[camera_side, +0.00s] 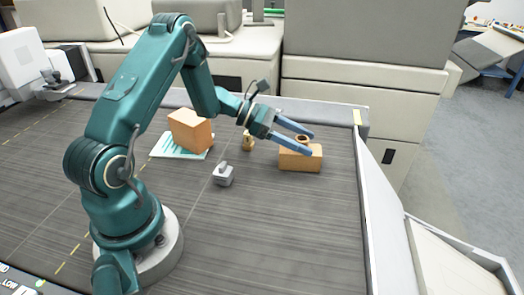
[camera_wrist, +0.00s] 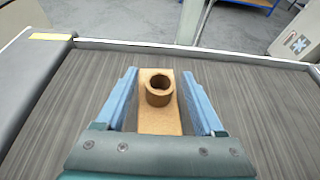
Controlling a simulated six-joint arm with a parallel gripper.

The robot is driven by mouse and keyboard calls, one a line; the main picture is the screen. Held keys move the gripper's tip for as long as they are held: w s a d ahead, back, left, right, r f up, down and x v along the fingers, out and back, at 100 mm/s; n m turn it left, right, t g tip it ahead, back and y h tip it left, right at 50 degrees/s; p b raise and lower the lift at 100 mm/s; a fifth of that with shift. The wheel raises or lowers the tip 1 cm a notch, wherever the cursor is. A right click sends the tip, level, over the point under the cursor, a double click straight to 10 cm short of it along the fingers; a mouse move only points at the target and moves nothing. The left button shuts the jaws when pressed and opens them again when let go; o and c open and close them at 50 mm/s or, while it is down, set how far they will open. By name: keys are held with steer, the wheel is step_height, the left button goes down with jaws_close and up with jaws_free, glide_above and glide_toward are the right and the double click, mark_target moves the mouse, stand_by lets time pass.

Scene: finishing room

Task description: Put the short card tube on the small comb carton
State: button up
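The short card tube (camera_wrist: 159,98) is a brown open ring that stands upright on the small comb carton (camera_wrist: 155,122), towards the carton's far end in the wrist view. In the side view the carton (camera_side: 300,161) is a low tan box, and the tube (camera_side: 301,139) shows on top, partly behind a finger. My gripper (camera_wrist: 160,72) is open, its two blue fingers on either side of the tube and carton. Gaps show between the fingers and the tube in the wrist view. In the side view the gripper (camera_side: 309,144) is low over the carton.
An orange-brown box (camera_side: 190,131) stands on a white and teal sheet (camera_side: 165,148) to the left. A small brass-coloured object (camera_side: 248,141) and a small grey object (camera_side: 223,176) stand between. A raised rail (camera_side: 364,170) borders the dark surface; its front middle is clear.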

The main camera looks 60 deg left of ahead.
steer(key=shift+r, duration=0.2)
steer(key=v, duration=1.1)
steer(key=s+d+r+m+g+y, duration=0.1)
steer(key=s+d+r+m+g, duration=0.15)
steer(key=d+m, duration=0.35)
steer(key=s+d+r+m+g+y, duration=0.1)
steer(key=s+d+m+g, duration=0.25)
steer(key=d+m, duration=0.2)
steer(key=s+d+r+m+t+y, duration=0.2)
steer(key=s+m+y, duration=0.5)
steer(key=m, duration=0.8)
steer(key=s+d, duration=0.1)
steer(key=s, duration=0.2)
steer(key=shift+r, duration=0.4)
